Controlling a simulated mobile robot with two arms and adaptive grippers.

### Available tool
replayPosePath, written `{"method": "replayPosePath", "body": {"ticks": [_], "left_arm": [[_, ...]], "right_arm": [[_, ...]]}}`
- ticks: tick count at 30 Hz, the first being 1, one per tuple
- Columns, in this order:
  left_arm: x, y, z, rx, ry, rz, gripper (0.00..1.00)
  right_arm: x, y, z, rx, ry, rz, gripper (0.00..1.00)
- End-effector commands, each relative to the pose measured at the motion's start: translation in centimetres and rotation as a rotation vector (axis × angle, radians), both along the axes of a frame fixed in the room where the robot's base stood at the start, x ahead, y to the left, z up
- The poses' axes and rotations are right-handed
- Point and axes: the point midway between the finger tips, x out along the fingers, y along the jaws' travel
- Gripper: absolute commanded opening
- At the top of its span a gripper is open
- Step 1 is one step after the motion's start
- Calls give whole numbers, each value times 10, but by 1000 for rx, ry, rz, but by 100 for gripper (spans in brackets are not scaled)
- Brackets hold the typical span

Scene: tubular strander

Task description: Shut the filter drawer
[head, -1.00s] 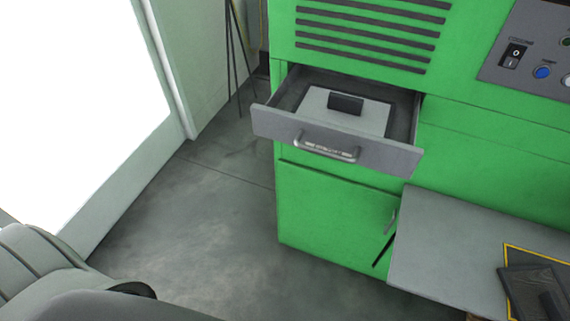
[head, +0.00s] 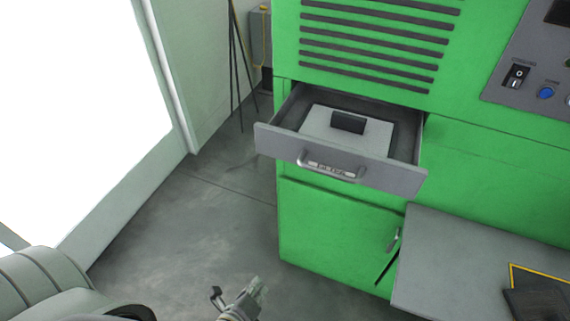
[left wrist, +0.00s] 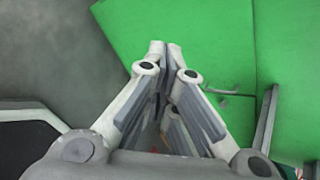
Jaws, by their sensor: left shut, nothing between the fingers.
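The filter drawer (head: 395,177) stands pulled out of the green cabinet, with a grey front and a bar handle (head: 332,166). A light grey filter panel (head: 375,135) with a dark block grip (head: 348,122) lies inside it. My left gripper (head: 240,298) is at the bottom of the head view, below and left of the drawer front and clear of it. In the left wrist view its fingertips (left wrist: 165,47) meet, shut and empty, with green cabinet and floor beyond. The drawer cannot be made out in that view. My right gripper is not in view.
The green cabinet (head: 325,225) has a lower door with a small handle (head: 394,240). A grey table (head: 445,260) juts out at the lower right. A control panel (head: 520,70) is at the upper right. The floor (head: 200,225) left of the cabinet is clear.

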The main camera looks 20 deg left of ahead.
Motion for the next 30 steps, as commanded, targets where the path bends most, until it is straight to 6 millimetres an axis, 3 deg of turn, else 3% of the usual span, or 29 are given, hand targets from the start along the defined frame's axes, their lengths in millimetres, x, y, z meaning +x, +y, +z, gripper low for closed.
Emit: {"method": "replayPosePath", "body": {"ticks": [1, 9, 12, 15, 20, 30], "left_arm": [[8, -4, 32, 80, -65, -60, 0], [30, -15, 209, 589, -401, -281, 0], [29, -14, 263, 745, -488, -301, 0], [26, -12, 301, 858, -545, -304, 0], [24, -11, 326, 935, -581, -302, 0], [45, -10, 327, 939, -588, -297, 0]], "right_arm": [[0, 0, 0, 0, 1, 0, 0], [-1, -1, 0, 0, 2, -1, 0], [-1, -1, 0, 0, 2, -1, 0], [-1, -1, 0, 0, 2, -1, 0], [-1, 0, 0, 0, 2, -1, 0], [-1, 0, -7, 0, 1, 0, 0]]}}
